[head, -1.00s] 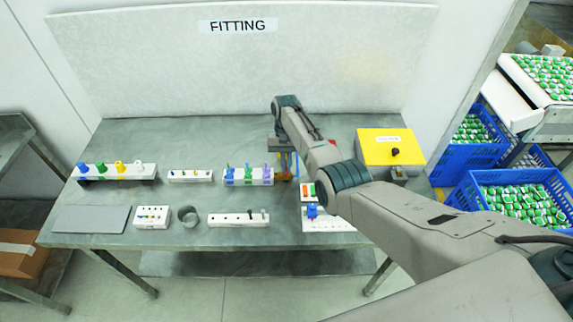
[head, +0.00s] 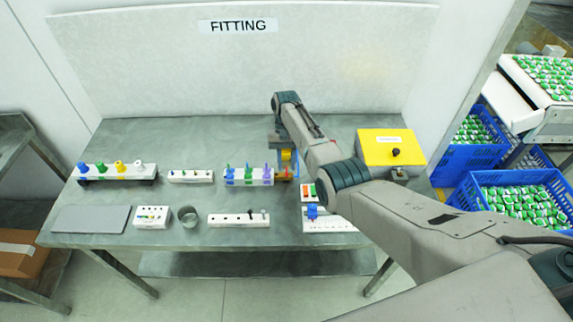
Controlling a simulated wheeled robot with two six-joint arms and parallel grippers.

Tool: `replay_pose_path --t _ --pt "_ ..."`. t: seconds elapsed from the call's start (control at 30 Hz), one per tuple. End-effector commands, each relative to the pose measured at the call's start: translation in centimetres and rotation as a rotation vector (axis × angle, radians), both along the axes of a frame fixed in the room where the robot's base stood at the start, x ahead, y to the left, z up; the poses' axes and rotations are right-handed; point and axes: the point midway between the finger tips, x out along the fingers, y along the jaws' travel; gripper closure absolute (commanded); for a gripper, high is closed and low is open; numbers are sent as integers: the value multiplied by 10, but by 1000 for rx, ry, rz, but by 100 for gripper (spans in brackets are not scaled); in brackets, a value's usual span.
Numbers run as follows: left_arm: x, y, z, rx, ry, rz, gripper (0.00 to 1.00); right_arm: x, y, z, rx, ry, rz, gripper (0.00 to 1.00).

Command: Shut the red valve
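My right arm reaches in from the right, and its gripper (head: 285,168) points down at the back middle of the table. Below and around it show small yellow, blue and red-orange parts. A red piece (head: 284,176), perhaps the red valve, sits low beside the right end of a white block. The gripper and wrist hide most of it, so its handle's angle cannot be made out. The fingers are too small to tell whether they are open, shut or touching it. My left gripper is out of view.
A white block (head: 249,183) with green, blue and purple pegs stands just left of the gripper. A yellow box (head: 388,149) with a black knob is to the right. A grey ring (head: 187,216) and a grey plate (head: 91,219) lie at the front left.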

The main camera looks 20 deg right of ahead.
Motion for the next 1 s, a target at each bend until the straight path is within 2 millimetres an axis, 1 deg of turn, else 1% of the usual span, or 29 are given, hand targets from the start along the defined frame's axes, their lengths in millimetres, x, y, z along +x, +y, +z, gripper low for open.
replay_pose_path --t 0.03,0.33,0.37,0.4,0.43,0.6,1.0 --pt "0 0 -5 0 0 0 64 5 -1 6 0 -7 -1 73" --pt "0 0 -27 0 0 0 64 26 -7 60 0 -6 -1 73" --pt "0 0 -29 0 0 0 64 28 -7 65 0 -6 -1 73" --pt "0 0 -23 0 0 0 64 30 -8 75 0 -5 -1 73" --pt "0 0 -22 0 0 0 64 32 -8 78 0 -4 0 73" --pt "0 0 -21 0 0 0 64 36 -9 89 0 -2 0 73" --pt "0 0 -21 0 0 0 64 36 -10 90 0 -2 0 73"
